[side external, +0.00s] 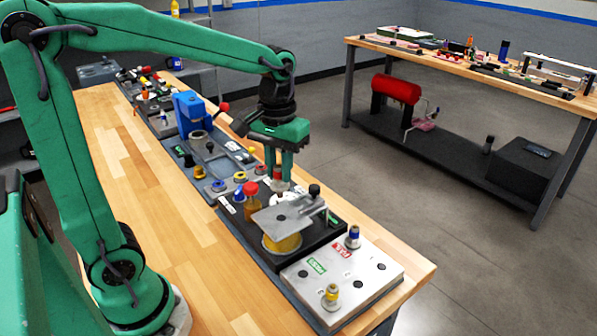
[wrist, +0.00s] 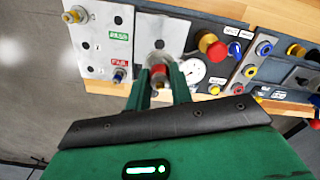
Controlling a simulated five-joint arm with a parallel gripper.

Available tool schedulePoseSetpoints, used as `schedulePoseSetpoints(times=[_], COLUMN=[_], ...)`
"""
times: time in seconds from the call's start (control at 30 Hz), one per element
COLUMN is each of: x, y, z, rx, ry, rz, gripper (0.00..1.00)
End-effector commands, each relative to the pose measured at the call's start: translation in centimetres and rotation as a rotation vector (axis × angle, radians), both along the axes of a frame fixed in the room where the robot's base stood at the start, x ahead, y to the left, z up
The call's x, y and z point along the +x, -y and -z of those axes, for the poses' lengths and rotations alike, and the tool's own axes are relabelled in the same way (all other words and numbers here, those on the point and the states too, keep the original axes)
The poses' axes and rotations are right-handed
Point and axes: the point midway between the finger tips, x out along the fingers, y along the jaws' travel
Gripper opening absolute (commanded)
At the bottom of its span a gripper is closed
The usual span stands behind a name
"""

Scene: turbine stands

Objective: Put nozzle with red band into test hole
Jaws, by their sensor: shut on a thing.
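My gripper (side external: 281,182) is shut on the nozzle with the red band (wrist: 158,72), holding it between both fingers in the wrist view. In the side view the gripper points down just behind the test fixture's grey plate (side external: 285,215), above the bench. The fixture has a yellow cylinder (side external: 283,242) under the plate and a black knob at its right. In the wrist view the nozzle overlaps the fixture's metal plate (wrist: 150,28). I cannot tell whether its lower end touches anything, and the test hole is not clearly visible.
A pale sorting plate (side external: 345,275) with PASS and FAIL labels holds a blue-banded nozzle (side external: 352,238) and a yellow-banded nozzle (side external: 331,297). A red knob (wrist: 212,46) and a gauge (wrist: 192,70) stand close beside the fingers. The wooden bench (side external: 150,200) is clear at left.

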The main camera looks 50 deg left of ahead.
Motion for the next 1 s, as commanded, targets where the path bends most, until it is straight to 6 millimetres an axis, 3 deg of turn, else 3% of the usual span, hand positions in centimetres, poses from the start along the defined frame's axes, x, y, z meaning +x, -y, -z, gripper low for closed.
schedulePoseSetpoints(times=[0.27,1.0], x=[0.0,0.0], y=[0.0,0.0], z=[0.6,4.7], rx=[0.0,0.0], ry=[0.0,0.001], rz=[0.0,0.001], gripper=[0.0,0.0])
